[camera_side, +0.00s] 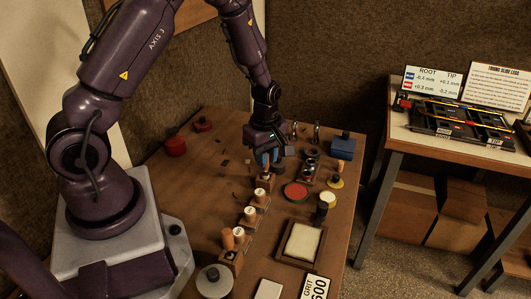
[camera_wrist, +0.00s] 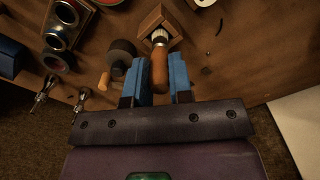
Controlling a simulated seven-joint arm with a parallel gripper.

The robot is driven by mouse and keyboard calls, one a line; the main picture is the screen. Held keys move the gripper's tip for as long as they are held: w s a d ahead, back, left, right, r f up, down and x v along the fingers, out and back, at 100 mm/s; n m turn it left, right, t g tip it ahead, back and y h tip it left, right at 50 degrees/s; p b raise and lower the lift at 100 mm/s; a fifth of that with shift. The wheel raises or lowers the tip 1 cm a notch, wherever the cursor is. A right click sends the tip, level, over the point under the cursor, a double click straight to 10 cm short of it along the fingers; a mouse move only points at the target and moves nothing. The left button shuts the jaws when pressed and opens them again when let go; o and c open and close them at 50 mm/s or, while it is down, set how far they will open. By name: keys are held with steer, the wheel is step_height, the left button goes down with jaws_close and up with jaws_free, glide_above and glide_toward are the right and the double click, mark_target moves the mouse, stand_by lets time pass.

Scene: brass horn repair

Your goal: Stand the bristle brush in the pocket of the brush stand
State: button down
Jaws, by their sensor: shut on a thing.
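The bristle brush (camera_wrist: 159,68) has an orange-brown wooden handle and a pale metal ferrule. In the wrist view my gripper (camera_wrist: 160,78) has its blue fingers on both sides of the handle, shut on it. The brush's far end is at the wooden brush stand (camera_wrist: 150,18), over or in its square pocket; I cannot tell how deep. In the side view my gripper (camera_side: 268,158) points down just above the small wooden stand (camera_side: 266,176), and the fingers mostly hide the brush.
A red disc (camera_side: 296,192), a framed cream pad (camera_side: 302,242) and a row of small blocks with white labelled parts (camera_side: 249,214) stand nearer. The table's left part is fairly clear.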

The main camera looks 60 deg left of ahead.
steer(key=shift+f, duration=0.75)
steer(key=c, duration=0.6)
jaws_free()
steer(key=shift+r, duration=3.55)
